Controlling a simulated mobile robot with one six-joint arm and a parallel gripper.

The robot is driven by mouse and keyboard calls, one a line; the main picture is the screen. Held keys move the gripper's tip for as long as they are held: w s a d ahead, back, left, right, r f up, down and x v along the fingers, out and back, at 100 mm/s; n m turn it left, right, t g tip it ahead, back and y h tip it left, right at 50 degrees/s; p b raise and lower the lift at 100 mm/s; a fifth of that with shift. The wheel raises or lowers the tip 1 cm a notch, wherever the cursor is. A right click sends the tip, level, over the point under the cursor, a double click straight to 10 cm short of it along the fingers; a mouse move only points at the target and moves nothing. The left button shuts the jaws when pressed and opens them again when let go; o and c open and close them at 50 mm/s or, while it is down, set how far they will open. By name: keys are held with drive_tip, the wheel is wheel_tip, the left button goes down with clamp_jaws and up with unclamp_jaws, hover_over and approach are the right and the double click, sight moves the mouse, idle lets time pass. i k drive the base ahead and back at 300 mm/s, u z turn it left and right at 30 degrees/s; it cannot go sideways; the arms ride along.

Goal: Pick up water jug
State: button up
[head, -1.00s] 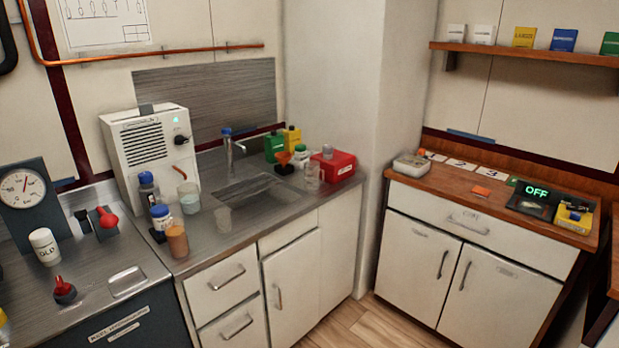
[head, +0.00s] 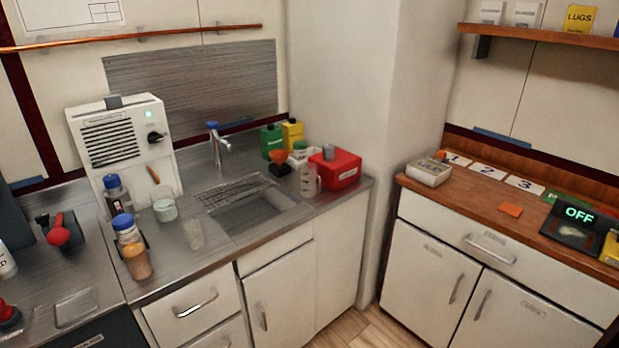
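A clear jug-like vessel with marks on its side (head: 309,181) stands upright on the steel counter (head: 225,262), right of the sink and in front of the red box. I take it for the water jug, but no label on it can be read. A clear beaker with pale contents (head: 165,208) and a clear tumbler (head: 194,236) stand left of the sink. My gripper is not in view.
The sink (head: 250,212) has a rack and tap (head: 218,148). An orange funnel (head: 279,162), a red box (head: 336,170), and green (head: 271,141) and yellow bottles (head: 292,133) crowd around the jug. Blue-capped bottles (head: 117,194) stand at left. A wooden counter (head: 470,203) is at right.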

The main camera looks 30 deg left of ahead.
sight(308, 175)
drive_tip(key=i, duration=1.15)
drive_tip(key=z, duration=0.9)
drive_tip(key=k, duration=0.15)
drive_tip(key=u, duration=2.6)
drive_tip(key=k, duration=0.15)
drive_tip(key=u, duration=1.75)
